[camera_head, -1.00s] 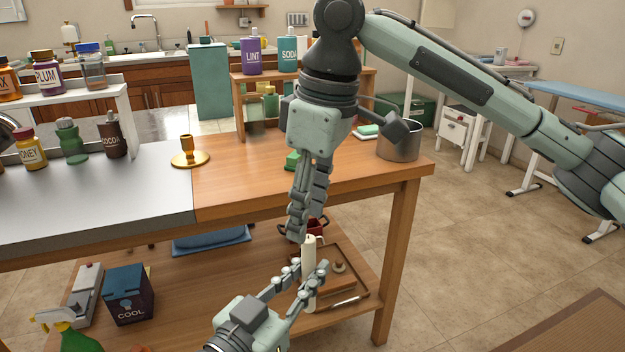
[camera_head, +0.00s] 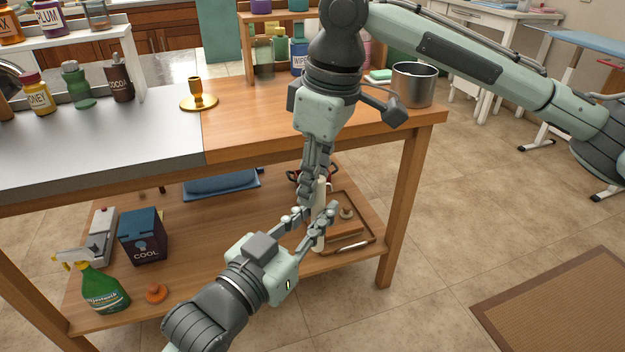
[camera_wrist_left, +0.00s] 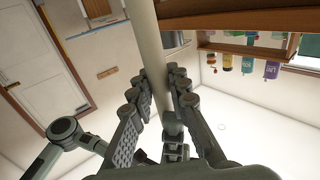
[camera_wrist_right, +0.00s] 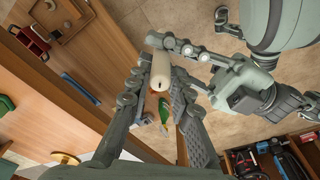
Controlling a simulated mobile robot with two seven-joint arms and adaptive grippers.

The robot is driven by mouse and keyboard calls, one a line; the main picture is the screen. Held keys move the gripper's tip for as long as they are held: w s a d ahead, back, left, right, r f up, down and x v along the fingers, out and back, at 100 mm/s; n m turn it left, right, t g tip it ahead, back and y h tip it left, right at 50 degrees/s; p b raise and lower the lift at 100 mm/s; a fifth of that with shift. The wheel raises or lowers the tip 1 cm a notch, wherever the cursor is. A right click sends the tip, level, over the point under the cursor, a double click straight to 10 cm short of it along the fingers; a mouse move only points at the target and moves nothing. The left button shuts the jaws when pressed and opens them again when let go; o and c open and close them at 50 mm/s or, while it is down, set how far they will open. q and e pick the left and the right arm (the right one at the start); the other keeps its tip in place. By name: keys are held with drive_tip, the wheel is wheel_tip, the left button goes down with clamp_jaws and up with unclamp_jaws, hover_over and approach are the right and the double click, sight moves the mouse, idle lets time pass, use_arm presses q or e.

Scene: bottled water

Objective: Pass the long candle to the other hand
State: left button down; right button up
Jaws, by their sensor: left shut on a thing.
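The long cream candle (camera_head: 319,243) stands roughly upright in front of the table's lower shelf. My left gripper (camera_head: 318,214) comes from below left and is shut on it around the middle. The left wrist view shows the candle (camera_wrist_left: 147,32) between the left fingers (camera_wrist_left: 168,95). My right gripper (camera_head: 313,190) reaches down from above, its fingers alongside the candle's upper part. In the right wrist view, the candle's top end (camera_wrist_right: 160,72) lies between the right fingers (camera_wrist_right: 159,88), which look apart. Finger contact is hard to make out.
A gold candle holder (camera_head: 197,95) stands on the table top (camera_head: 255,125), with a metal pot (camera_head: 413,85) near its right corner. A wooden tray (camera_head: 362,236) lies on the lower shelf behind the grippers. Open floor lies to the right.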

use_arm(q)
drive_tip(key=c, duration=1.4)
unclamp_jaws()
drive_tip(key=shift+o, duration=0.2)
drive_tip(key=v, duration=1.2)
drive_tip(key=w+a+f+n+g+y, duration=0.2)
drive_tip(key=a+f+y, duration=0.4)
drive_tip(key=f, duration=0.5)
drive_tip(key=w+a+f+n+g+y, duration=0.2)
drive_tip(key=a+f+y, duration=0.1)
drive_tip(key=a+f, duration=0.55)
drive_tip(key=s+a+f+n+g+y, duration=0.1)
drive_tip(key=s+a+f+g+y, duration=0.1)
drive_tip(key=f, duration=0.6)
drive_tip(key=s+a+f+n+g+y, duration=0.1)
drive_tip(key=s+a+f+g+y, duration=0.1)
drive_tip(key=s+a+f+g, duration=0.2)
drive_tip(key=s+a+f, duration=0.3)
drive_tip(key=s+f, duration=0.1)
drive_tip(key=s, duration=0.1)
drive_tip(key=shift+s+a+f+g, duration=0.3)
drive_tip(key=shift+g, duration=0.1)
